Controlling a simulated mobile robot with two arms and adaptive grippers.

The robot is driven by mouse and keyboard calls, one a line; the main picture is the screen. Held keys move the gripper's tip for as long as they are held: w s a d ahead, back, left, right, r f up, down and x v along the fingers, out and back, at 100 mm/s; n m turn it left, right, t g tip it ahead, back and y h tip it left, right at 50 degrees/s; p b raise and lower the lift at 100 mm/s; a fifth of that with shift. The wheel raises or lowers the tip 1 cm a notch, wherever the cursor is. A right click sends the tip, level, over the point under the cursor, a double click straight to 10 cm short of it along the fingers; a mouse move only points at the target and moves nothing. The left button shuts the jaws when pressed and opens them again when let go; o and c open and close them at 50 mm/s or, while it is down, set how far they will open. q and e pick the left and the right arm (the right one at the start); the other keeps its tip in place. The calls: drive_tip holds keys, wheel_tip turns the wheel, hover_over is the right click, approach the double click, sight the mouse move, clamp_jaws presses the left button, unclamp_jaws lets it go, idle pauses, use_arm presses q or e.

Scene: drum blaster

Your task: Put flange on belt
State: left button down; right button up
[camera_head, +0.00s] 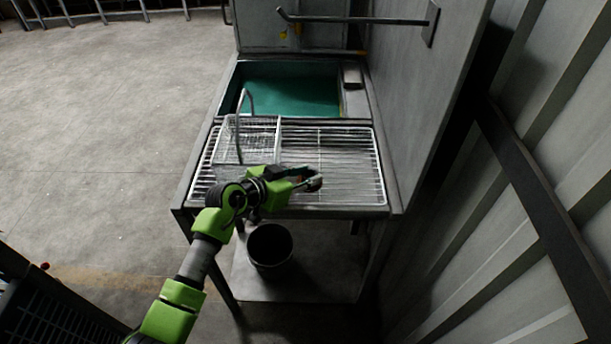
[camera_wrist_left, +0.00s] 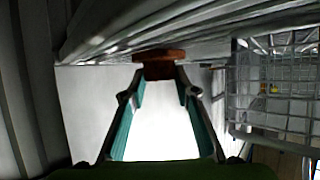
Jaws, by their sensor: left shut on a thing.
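My left gripper (camera_head: 314,181) is over the near part of the wire rack. In the left wrist view its fingers (camera_wrist_left: 160,75) close on a small rusty brown piece, the flange (camera_wrist_left: 160,56). In the head view only a little of the brown flange (camera_head: 316,184) shows at the fingertips. The teal-green surface (camera_head: 300,96), which looks like the belt, lies in a metal-walled opening beyond the rack, farther from me than the gripper. My right gripper is not in view.
A wire rack (camera_head: 335,150) tops the metal table. A wire basket (camera_head: 247,140) with a tall handle stands on its left part; it also shows in the left wrist view (camera_wrist_left: 285,90). A dark bucket (camera_head: 269,246) sits on the lower shelf. A metal wall panel (camera_head: 425,90) bounds the right side.

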use_arm(q)
drive_tip(key=shift+f, duration=0.2)
drive_tip(key=c, duration=1.9)
unclamp_jaws()
drive_tip(key=shift+f, duration=0.1)
